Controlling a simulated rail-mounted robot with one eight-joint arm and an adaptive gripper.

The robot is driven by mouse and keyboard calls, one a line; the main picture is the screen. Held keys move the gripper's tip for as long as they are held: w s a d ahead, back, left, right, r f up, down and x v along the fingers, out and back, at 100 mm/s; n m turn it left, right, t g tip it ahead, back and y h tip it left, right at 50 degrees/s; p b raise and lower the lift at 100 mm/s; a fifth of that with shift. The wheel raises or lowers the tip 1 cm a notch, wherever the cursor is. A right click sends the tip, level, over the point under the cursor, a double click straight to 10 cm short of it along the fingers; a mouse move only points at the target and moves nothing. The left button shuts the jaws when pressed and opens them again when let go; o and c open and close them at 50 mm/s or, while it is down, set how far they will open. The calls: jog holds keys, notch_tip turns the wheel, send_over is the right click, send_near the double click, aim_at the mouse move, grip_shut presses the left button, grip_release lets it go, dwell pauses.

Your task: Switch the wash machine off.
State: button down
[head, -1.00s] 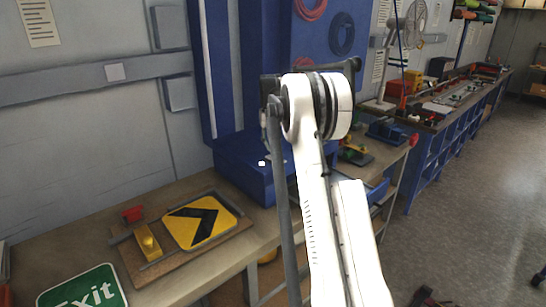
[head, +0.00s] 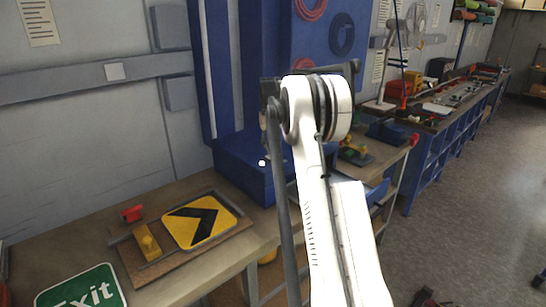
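The blue machine (head: 235,168) at the middle of the head view looks like the wash machine. It has a low box-shaped part and tall blue panels behind. A small white spot (head: 262,162) shows on its low part; I cannot tell whether it is a switch. My white arm stands in front of the machine and hides much of it. Dark parts at the arm's far end, around my gripper (head: 264,118), show at the left of the white joint, above the low blue part. The fingers are too small and hidden to tell open from shut, and contact cannot be made out.
A workbench (head: 60,240) at the left holds a yellow arrow sign (head: 200,222) in a clamp fixture and a green Exit sign (head: 85,290). Another bench with tools (head: 375,165) stands right of my arm. Open floor (head: 470,200) lies at the right.

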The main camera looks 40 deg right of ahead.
aim_at(270, 156)
jog(key=shift+f+b, duration=0.6)
jog(key=shift+f, duration=0.35)
dwell(0.6)
jog(key=shift+r, duration=0.1)
jog(key=shift+r+p, duration=1.5)
jog(key=shift+r, duration=1.9)
